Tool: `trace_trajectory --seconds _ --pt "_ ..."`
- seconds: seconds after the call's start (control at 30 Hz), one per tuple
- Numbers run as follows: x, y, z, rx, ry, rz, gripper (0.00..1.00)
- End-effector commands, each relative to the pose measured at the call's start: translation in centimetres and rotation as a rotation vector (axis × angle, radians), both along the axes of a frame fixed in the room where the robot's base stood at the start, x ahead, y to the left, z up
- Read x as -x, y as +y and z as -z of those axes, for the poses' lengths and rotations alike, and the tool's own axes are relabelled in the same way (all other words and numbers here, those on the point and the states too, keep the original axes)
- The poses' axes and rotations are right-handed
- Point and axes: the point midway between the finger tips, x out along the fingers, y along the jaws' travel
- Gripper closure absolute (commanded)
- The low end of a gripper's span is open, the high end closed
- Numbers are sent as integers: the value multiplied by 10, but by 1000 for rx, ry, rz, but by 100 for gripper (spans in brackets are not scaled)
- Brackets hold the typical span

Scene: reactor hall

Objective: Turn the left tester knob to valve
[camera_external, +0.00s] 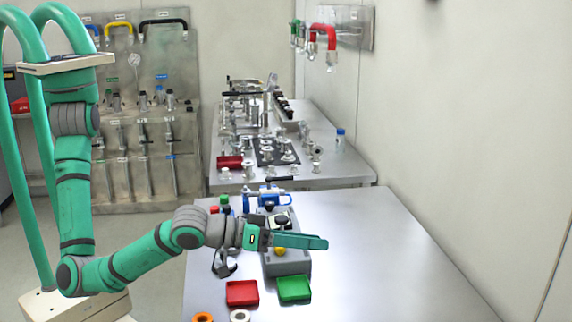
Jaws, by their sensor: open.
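A grey box-like device that looks like the tester (287,268) stands on the near metal table, with a yellow round part (279,251) on its top. A light part with a black top (280,222) sits behind my gripper; I cannot tell whether it belongs to the tester. My gripper (322,243) is level above the tester, its green fingers pointing right. It is seen side-on, open, with nothing visible in it. My gripper and wrist hide part of the tester's top. I cannot make out the left knob, its labels or its setting.
A red tray (242,293) and a green tray (294,289) lie in front of the tester. A blue valve assembly (266,197) stands behind it. The near table (400,265) is clear on the right. A farther table (345,172) holds many metal fittings.

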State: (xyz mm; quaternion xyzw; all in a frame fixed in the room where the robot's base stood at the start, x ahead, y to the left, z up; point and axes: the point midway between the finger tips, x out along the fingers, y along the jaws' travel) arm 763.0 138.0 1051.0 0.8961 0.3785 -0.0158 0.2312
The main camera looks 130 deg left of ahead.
Motion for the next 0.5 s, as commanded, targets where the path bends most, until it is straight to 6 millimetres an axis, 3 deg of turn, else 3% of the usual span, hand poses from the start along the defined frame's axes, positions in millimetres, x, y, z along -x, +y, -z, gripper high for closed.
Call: trace_trajectory --seconds 0.03,0.2,0.33,0.5 --pt "6 27 1 63 20 -82 59" --pt "43 100 12 273 93 -364 59" --pt "78 138 16 437 136 -574 59" --pt "124 168 14 632 175 -821 59"
